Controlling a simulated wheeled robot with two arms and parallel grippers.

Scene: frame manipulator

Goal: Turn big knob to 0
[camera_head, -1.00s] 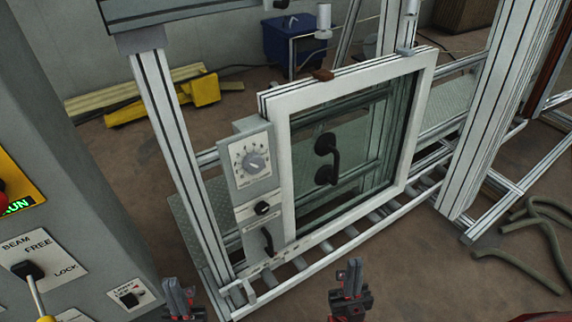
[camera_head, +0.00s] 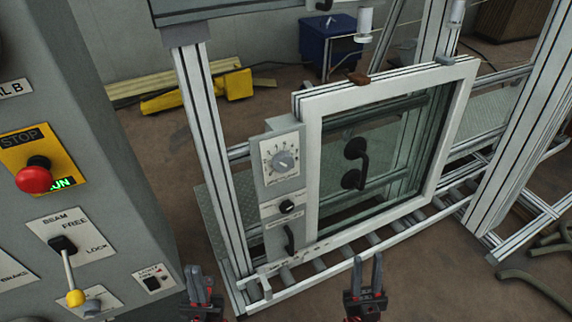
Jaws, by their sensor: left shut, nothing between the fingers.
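The big knob (camera_head: 285,161) is a round grey knob on a white dial plate with a scale around it. It sits at the top of the grey control box (camera_head: 284,128) left of the window frame. The scale figures are too small to read, so I cannot tell its setting. My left gripper (camera_head: 203,270) is shut and empty at the bottom of the view, below and left of the knob. My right gripper (camera_head: 367,262) looks open and empty, below and right of the knob. Neither gripper touches the knob.
A smaller black knob (camera_head: 287,207) and a black handle (camera_head: 289,240) sit below the dial. The white window frame (camera_head: 313,170) stands on rollers. A metal post (camera_head: 212,140) stands left of the box.

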